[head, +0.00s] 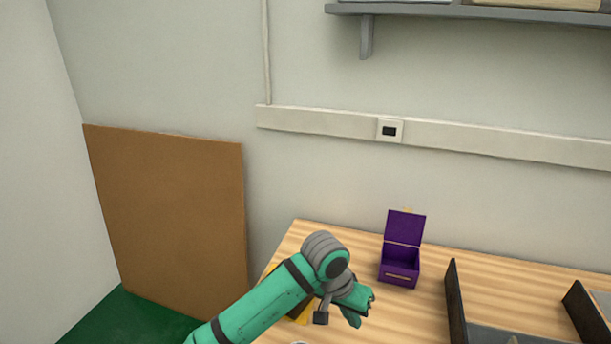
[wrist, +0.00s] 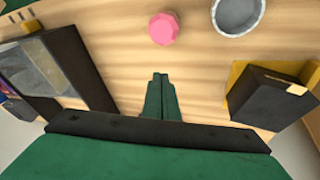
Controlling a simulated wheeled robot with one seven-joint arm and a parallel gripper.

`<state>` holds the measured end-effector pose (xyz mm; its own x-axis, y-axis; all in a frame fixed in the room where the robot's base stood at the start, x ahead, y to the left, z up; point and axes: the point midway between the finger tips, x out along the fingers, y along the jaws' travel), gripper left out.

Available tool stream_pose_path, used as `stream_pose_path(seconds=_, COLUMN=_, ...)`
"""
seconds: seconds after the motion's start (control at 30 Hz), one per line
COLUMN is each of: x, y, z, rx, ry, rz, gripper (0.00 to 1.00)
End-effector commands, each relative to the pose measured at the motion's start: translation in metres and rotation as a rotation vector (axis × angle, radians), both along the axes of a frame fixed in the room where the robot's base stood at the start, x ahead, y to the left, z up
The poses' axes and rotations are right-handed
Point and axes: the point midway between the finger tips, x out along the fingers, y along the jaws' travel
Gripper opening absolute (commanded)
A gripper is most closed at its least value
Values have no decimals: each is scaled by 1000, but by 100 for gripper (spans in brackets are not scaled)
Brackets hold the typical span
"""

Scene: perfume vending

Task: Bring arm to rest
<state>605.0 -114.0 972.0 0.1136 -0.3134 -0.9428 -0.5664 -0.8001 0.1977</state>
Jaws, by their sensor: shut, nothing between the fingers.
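My green arm reaches in from the bottom of the head view. Its gripper (head: 362,308) is above the left part of the wooden table (head: 440,318), to the left of and nearer than an open purple box (head: 400,267). In the wrist view the two green fingers of my gripper (wrist: 160,78) are together, with nothing between them. They point toward a pink faceted object (wrist: 163,29) on the table, with a gap of bare wood showing in between.
In the wrist view a round grey dish (wrist: 238,31) lies upper right, and a black box (wrist: 266,97) with yellow beside it lies right. A dark-walled holder (wrist: 78,62) stands left. The head view shows a dark divider (head: 455,300), a wall shelf (head: 460,12) and a brown panel (head: 170,220).

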Motion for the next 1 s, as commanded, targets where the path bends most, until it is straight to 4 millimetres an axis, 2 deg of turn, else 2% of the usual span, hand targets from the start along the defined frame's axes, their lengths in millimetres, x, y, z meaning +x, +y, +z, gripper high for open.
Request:
stream_pose_path(seconds=0.1, x=-1, y=-41, z=0, rx=-128, ry=-41, rz=-16, gripper=0)
stream_pose_path(seconds=0.3, x=0, y=-108, z=11, rx=-378, ry=-133, rz=-10, gripper=0)
stream_pose_path(seconds=0.5, x=0, y=-154, z=28, rx=-604, ry=-218, rz=38, gripper=0)
stream_pose_path(seconds=0.73, x=0, y=-181, z=43, rx=-824, ry=-313, rz=142, gripper=0)
stream_pose_path(seconds=1.0, x=-3, y=-181, z=43, rx=-1005, ry=-420, rz=316, gripper=0)
